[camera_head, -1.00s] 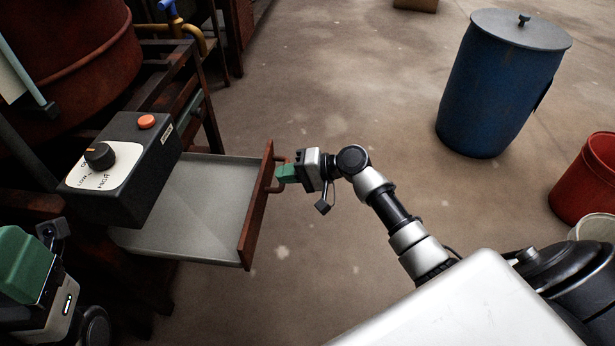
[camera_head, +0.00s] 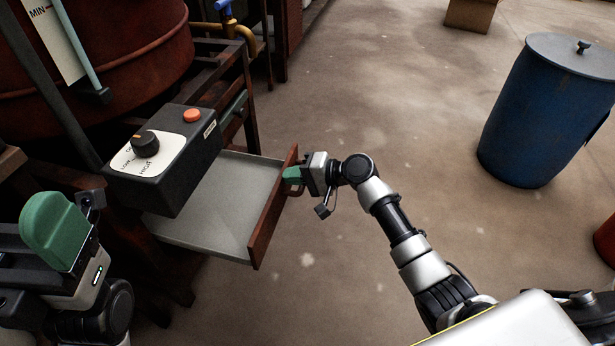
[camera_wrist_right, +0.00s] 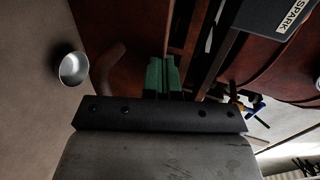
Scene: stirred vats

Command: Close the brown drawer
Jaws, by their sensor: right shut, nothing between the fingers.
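The brown drawer (camera_head: 272,217) is open, its pale grey tray (camera_head: 215,215) sticking out below a dark control box. A brown handle (camera_head: 296,192) is on its front; the handle also shows in the right wrist view (camera_wrist_right: 108,68). My right gripper (camera_head: 291,175) is shut, with its green fingertips at the outer face of the drawer front, near the handle. They appear to touch the front. In the right wrist view the green fingers (camera_wrist_right: 162,76) are together against the brown panel. My left gripper (camera_head: 55,230) is at the lower left, away from the drawer; its finger gap is hidden.
The control box (camera_head: 165,165) with a knob and orange button overhangs the tray. A rust-red vat (camera_head: 100,70) stands behind on a dark frame. A blue barrel (camera_head: 540,115) and a cardboard box (camera_head: 468,14) are at the right. The floor between is clear.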

